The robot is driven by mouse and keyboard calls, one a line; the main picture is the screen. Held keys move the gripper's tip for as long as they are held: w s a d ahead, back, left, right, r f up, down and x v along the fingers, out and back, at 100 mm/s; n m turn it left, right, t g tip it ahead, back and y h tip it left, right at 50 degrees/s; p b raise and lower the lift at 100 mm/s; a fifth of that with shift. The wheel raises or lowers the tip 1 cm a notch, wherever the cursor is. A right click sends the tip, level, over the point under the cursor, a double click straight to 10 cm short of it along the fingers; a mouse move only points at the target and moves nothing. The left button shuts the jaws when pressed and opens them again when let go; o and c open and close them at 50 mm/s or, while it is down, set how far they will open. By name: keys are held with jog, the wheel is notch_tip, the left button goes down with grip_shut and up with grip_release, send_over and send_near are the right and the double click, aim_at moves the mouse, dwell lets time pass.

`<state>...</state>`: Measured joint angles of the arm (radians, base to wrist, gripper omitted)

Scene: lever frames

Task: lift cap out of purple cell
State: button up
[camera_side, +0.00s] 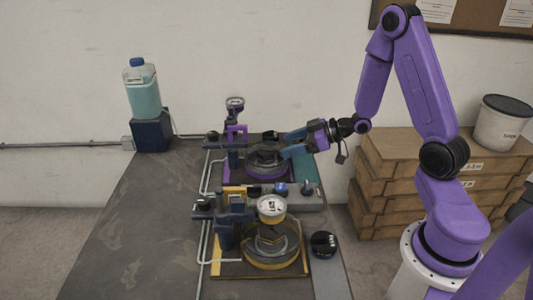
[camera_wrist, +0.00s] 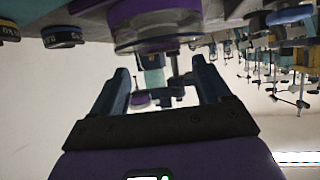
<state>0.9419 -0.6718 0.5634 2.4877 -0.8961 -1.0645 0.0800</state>
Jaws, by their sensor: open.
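The purple cell (camera_side: 268,174) stands at the back of the bench, with a purple rim low around it. A dark round part (camera_side: 263,155), seemingly the cap, sits in it; its edges are hard to make out at this size. My gripper (camera_side: 284,144) comes in from the right, its two blue fingers apart and pointing at the cell, close to the dark part's right side. I cannot tell whether they touch it. In the wrist view my gripper (camera_wrist: 162,72) is open with nothing held between its fingers. A purple round part with a clear ring (camera_wrist: 152,38) shows beyond them.
A yellow cell (camera_side: 270,262) with a round gauge (camera_side: 271,207) stands in front. A black round knob-like piece (camera_side: 323,243) lies to its right. An upright gauge (camera_side: 235,103) rises behind the purple cell. The bench's left side (camera_side: 130,235) is clear.

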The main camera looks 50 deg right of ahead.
aim_at(268, 151)
jog(key=shift+x, duration=2.8)
jog(key=c, duration=1)
